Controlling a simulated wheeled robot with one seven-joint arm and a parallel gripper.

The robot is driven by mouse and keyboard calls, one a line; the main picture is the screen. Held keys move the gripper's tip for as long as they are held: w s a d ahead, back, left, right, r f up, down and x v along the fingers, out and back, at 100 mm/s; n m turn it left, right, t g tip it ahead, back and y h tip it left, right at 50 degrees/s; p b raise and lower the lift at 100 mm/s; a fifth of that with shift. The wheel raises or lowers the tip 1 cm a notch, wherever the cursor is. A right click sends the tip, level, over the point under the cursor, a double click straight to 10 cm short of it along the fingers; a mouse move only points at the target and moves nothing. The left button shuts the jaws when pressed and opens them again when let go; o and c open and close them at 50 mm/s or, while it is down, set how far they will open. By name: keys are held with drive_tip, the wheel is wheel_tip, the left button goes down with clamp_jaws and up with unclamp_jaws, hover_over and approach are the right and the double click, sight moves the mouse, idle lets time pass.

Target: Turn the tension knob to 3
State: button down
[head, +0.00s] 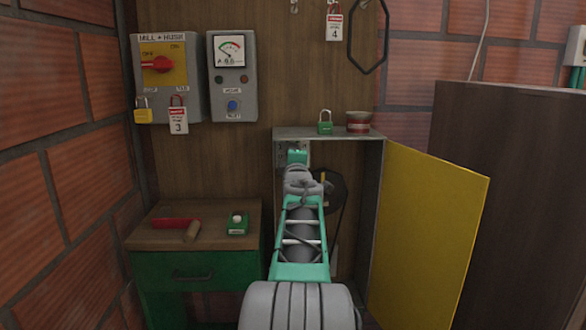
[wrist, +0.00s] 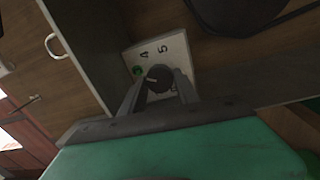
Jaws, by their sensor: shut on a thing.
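The tension knob (wrist: 161,76) is a dark round knob on a pale plate (wrist: 172,48) inside the open cabinet. The plate shows the numbers 4 and 5 and a green dot (wrist: 138,70); its lower part is hidden by my gripper. A short light mark on the knob points toward the picture's left, near the green dot. My gripper (wrist: 159,84) is shut on the knob, one finger on each side. In the head view my arm reaches into the cabinet (head: 325,133), and its end hides the knob and most of the plate.
The yellow door (head: 425,235) stands open on the right. A dark pulley and belt (head: 335,190) sit right of my wrist inside the cabinet. A green padlock (head: 325,122) and a red-and-white tin (head: 358,122) stand on top. A green-fronted bench (head: 195,245) is at left.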

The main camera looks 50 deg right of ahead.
drive_tip(key=shift+n+b, duration=0.6)
drive_tip(key=shift+n, duration=0.2)
drive_tip(key=c, duration=0.9)
unclamp_jaws()
drive_tip(key=shift+s, duration=0.1)
drive_tip(key=v, duration=0.7)
drive_tip(key=shift+s+a, duration=0.25)
drive_tip(key=shift+a, duration=0.05)
